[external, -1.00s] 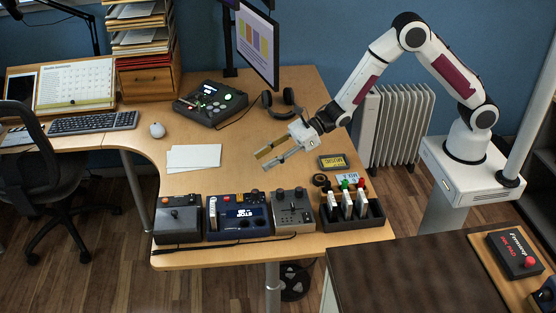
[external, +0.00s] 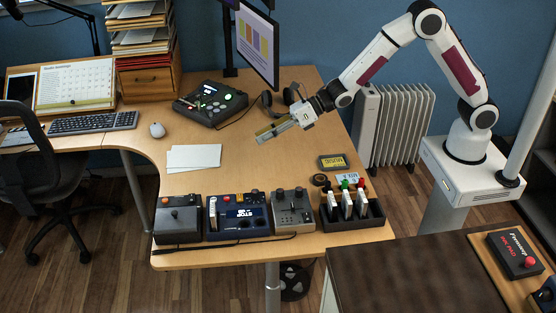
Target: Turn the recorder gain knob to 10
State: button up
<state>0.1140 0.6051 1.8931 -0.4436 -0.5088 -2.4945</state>
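My gripper (external: 261,137) is above the middle of the desk, pointing down and left, with nothing in its fingers. Its two fingers show as separate strips with a narrow gap, so it looks open. A dark device with a small lit screen, a green button and knobs (external: 210,104) sits at the back of the desk, left of my gripper and apart from it. Three more boxes with knobs stand along the front edge: a grey one (external: 178,228), a blue one with a display (external: 237,226) and a grey-brown one (external: 293,220). Knob labels and settings are too small to read, so I cannot tell which is the recorder gain knob.
Headphones (external: 290,95) lie behind my gripper, and a monitor (external: 258,45) stands beyond. White paper (external: 194,157) lies to the left. A black holder with upright pieces (external: 368,220) and a small yellow-labelled box (external: 333,161) are at the right. The desk's middle is clear.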

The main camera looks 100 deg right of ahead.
jog(key=s+d+f+m+g+h, duration=0.2)
jog(key=s+d+f+m, duration=0.2)
jog(key=m, duration=0.8)
jog(key=s+d+f+m+g+h, duration=0.1)
jog(key=s+d+f+m+g, duration=0.3)
jog(key=m, duration=0.8)
jog(key=a+m+y, duration=0.3)
jog(key=a+m, duration=0.2)
jog(key=m, duration=0.7)
jog(key=a+m+y, duration=0.2)
jog(key=a+m, duration=0.2)
jog(key=m, duration=0.8)
jog(key=w+a+r+m+t+y, duration=0.1)
jog(key=w+r+m+t, duration=0.2)
jog(key=r+m, duration=0.35)
jog(key=w+a+r+m+t+y, duration=0.1)
jog(key=w+r+m+t, duration=0.15)
jog(key=m, duration=0.75)
notch_tip(320, 180, down, 17)
jog(key=shift+d+r, duration=0.15)
jog(key=shift+r, duration=0.05)
